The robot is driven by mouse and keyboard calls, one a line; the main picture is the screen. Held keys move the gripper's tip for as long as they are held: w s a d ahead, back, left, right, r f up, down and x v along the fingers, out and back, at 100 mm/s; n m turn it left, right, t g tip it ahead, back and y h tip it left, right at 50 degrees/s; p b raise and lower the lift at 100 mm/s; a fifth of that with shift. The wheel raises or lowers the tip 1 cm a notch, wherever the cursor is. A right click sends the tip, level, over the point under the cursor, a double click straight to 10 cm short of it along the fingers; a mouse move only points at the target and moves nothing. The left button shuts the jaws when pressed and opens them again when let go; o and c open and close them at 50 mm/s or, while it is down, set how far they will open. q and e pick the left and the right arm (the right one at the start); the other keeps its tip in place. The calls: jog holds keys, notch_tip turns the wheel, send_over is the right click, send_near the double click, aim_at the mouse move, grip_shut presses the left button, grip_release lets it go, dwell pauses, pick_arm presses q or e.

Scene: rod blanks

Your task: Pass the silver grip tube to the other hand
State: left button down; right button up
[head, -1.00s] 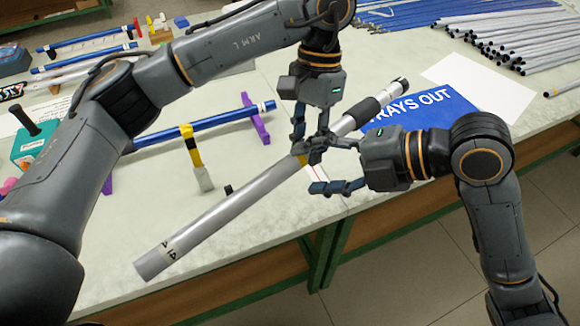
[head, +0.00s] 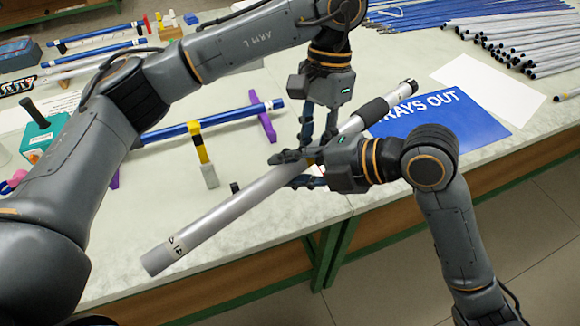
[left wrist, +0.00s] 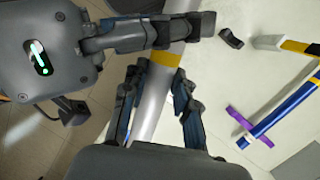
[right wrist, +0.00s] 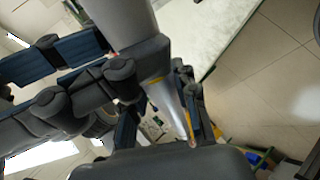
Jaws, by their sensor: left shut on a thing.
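The silver grip tube (head: 215,218) is held aslant above the table, with a black grip near its upper right end and a marked lower left end. My left gripper (head: 317,143) comes from above, shut on the tube; its fingers flank the tube in the left wrist view (left wrist: 160,108). My right gripper (head: 294,169) comes from the right just below it. Its fingers are apart, one on each side of the tube, with some gap visible in the right wrist view (right wrist: 160,95). Contact there is partly hidden.
A blue sign (head: 440,117) and white sheet (head: 488,88) lie to the right. Many rods (head: 530,40) lie at the back right. A blue rod (head: 215,120) on purple supports and a yellow-black post (head: 201,150) stand behind the tube. The table's front edge runs below.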

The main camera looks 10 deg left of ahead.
pick_arm(q)
jog(key=c, duration=1)
grip_release()
jog(key=shift+r, duration=0.1)
jog(key=shift+o, duration=0.2)
